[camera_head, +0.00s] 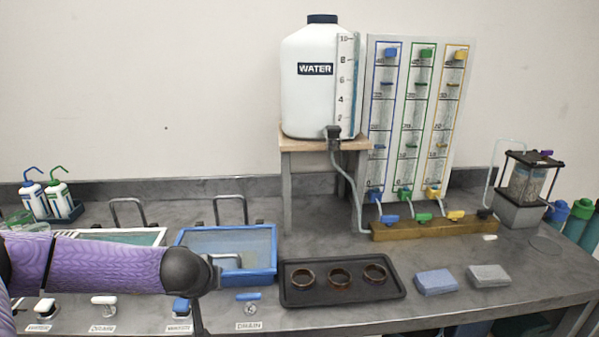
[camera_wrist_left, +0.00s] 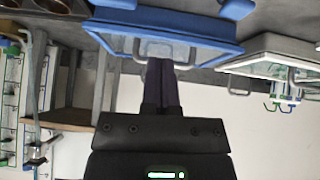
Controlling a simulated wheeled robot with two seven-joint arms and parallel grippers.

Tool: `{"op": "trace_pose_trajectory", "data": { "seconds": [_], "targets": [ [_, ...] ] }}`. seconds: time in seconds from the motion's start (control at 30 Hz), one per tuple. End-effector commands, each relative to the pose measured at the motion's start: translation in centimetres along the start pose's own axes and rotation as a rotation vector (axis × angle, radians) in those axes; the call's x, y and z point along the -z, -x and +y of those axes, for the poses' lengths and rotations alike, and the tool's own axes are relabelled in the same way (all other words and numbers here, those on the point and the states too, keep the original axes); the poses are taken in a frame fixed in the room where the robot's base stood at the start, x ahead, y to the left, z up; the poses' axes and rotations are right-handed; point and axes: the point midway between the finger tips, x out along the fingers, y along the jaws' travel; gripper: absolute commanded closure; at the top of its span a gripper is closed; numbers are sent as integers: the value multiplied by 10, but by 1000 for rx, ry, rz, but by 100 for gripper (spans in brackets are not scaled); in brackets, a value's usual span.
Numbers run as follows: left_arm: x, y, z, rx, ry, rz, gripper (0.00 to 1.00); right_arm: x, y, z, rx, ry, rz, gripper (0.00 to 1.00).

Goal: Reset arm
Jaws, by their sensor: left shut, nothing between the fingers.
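My left arm comes in from the left in the head view, in a purple patterned sleeve with a dark rounded wrist. My left gripper (camera_head: 213,274) is mostly hidden behind that wrist, in front of the blue-rimmed basin (camera_head: 274,262). In the left wrist view, which is upside down, the gripper's dark fingers (camera_wrist_left: 161,82) are together and empty. They overlap the picture of the basin's metal faucet (camera_wrist_left: 165,52); I cannot tell whether they touch anything. My right gripper is not in view.
Levers line the counter's front, including a blue drain lever (camera_head: 248,296). A black tray (camera_head: 343,293) with three rings, two sponges (camera_head: 436,282) and a wooden valve block (camera_head: 433,229) stand to the right. A water tank (camera_head: 312,100) sits on a stand behind.

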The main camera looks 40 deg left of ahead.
Motion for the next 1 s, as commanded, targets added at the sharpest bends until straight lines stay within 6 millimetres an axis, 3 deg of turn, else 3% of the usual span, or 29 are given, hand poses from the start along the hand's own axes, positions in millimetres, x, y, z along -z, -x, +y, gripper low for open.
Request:
{"op": "trace_pose_trajectory", "data": {
  "seconds": [0.07,0.13,0.2,0.27,0.33,0.37,0.4,0.43,0.47,0.53,0.6,0.7,0.83,0.93,1.0],
  "targets": [
    [-30,-2,33,-126,102,-107,100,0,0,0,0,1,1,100],
    [-72,5,84,-310,289,-286,100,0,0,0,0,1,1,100],
    [-113,30,143,-512,565,-532,100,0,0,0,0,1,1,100],
    [-137,66,192,-670,871,-788,100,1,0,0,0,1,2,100],
    [-140,120,242,-829,1402,-1187,100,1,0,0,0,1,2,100],
    [-127,141,255,-868,1732,-1401,100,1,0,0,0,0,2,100],
    [-106,151,256,-864,2175,-1641,100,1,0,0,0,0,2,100],
    [-94,148,249,801,-2442,1736,100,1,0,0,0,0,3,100],
    [-87,138,237,606,-2279,1515,100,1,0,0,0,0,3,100],
    [-97,106,202,265,-1921,1047,100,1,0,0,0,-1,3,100],
    [-128,83,173,58,-1635,680,100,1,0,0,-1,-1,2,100],
    [-179,70,145,-117,-1331,294,100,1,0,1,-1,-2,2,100],
    [-244,79,124,-257,-1015,-107,100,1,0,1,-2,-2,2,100],
    [-289,100,113,-332,-802,-383,100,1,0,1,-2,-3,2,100],
    [-305,78,114,-328,-801,-416,100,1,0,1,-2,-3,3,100]
  ]
}}
